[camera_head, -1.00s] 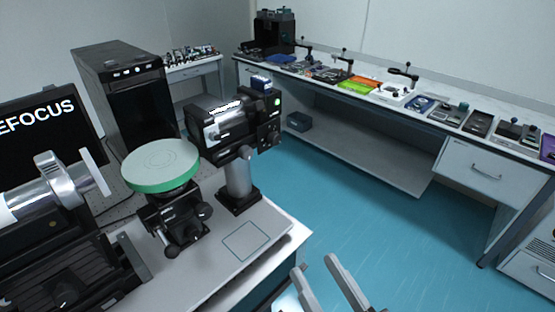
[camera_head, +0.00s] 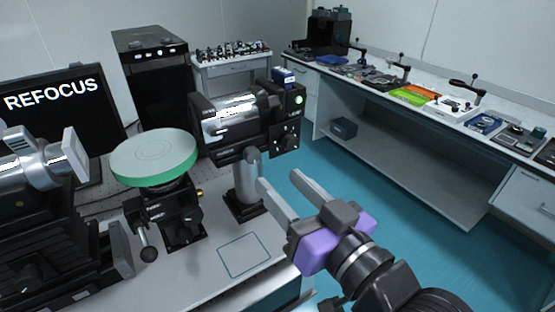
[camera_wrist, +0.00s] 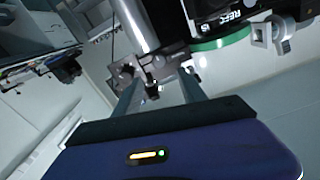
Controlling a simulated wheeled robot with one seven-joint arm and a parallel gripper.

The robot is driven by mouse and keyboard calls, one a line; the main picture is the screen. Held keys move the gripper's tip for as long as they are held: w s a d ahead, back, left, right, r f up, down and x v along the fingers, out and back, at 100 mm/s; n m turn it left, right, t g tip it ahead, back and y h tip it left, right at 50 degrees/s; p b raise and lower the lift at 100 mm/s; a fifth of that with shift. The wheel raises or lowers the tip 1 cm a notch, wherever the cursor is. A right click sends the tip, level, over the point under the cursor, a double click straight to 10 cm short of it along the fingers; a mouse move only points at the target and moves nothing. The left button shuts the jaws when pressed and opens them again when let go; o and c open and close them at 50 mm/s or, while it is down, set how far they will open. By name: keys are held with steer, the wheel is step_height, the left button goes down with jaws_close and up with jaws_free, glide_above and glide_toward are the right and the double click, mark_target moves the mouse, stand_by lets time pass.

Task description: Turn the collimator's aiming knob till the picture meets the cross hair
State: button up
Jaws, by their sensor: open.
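A black and silver barrel-shaped instrument (camera_head: 232,117) stands on a silver post (camera_head: 247,182), with a small green light on its right end. Another silver barrel (camera_head: 38,160) on a black mount is at the left edge. Between them a green-rimmed round disc (camera_head: 155,160) sits on a black stage. Which one is the collimator, and which knob is the aiming knob, I cannot tell. The monitor (camera_head: 50,110) reads "REFOCUS"; no cross hair shows. My gripper (camera_head: 279,182) is open and empty, in front and right of the post. In the wrist view its fingers (camera_wrist: 159,80) point towards the post.
The light tabletop has an outlined empty square (camera_head: 245,256) at its front. A black knob on a lever (camera_head: 148,254) sticks out below the disc. A long bench (camera_head: 400,95) with several tools runs along the right wall. The blue floor (camera_head: 350,165) between is clear.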

mark_target(255, 157)
steer(key=p+x, duration=0.1)
steer(key=x, duration=0.6)
steer(key=shift+w+a+f, duration=0.2)
steer(key=shift+w+a, duration=0.05)
steer(key=shift+w, duration=0.05)
jaws_close()
